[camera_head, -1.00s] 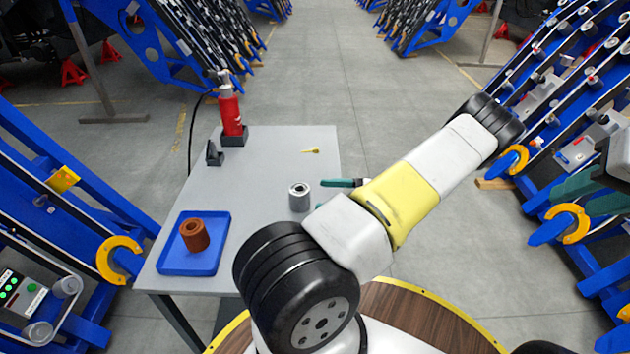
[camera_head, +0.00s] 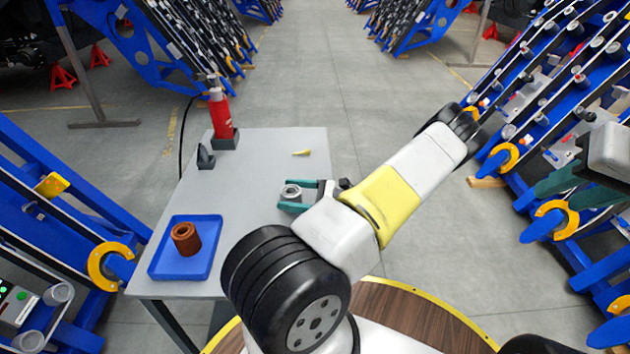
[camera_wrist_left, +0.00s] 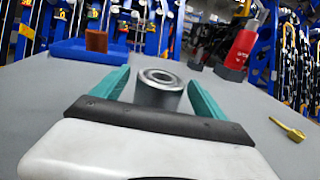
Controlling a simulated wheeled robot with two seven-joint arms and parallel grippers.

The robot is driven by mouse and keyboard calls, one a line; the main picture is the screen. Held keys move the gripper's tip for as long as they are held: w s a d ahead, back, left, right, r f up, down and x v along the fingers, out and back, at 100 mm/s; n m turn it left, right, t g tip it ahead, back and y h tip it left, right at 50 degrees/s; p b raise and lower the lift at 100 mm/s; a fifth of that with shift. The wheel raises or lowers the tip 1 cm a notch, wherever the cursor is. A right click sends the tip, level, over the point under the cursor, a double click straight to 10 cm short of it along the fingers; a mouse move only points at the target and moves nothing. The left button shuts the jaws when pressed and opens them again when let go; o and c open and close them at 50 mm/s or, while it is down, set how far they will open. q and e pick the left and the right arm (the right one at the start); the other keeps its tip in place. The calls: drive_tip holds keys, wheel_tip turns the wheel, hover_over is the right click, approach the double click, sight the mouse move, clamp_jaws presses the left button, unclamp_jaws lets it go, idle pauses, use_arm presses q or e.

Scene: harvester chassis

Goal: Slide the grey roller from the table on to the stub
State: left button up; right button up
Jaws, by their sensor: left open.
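The grey roller (camera_head: 291,192) stands upright on the grey table (camera_head: 262,165), near its right edge. My left gripper (camera_head: 298,194) is open with its teal fingers on either side of the roller, low over the table. The left wrist view shows the roller (camera_wrist_left: 158,92) between the fingertips (camera_wrist_left: 160,90); I cannot tell whether either finger touches it. My right gripper (camera_head: 575,188) is at the right, beside the blue chassis (camera_head: 535,118); I cannot tell how far its fingers are apart. The chassis carries several grey round parts, and I cannot single out the stub.
A blue tray (camera_head: 160,268) with a brown roller (camera_head: 186,239) is at the table's front left. Bare floor lies between table and right chassis.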

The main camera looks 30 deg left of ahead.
use_arm(q)
clamp_jaws()
drive_tip(key=shift+r, duration=0.1)
idle(0.3)
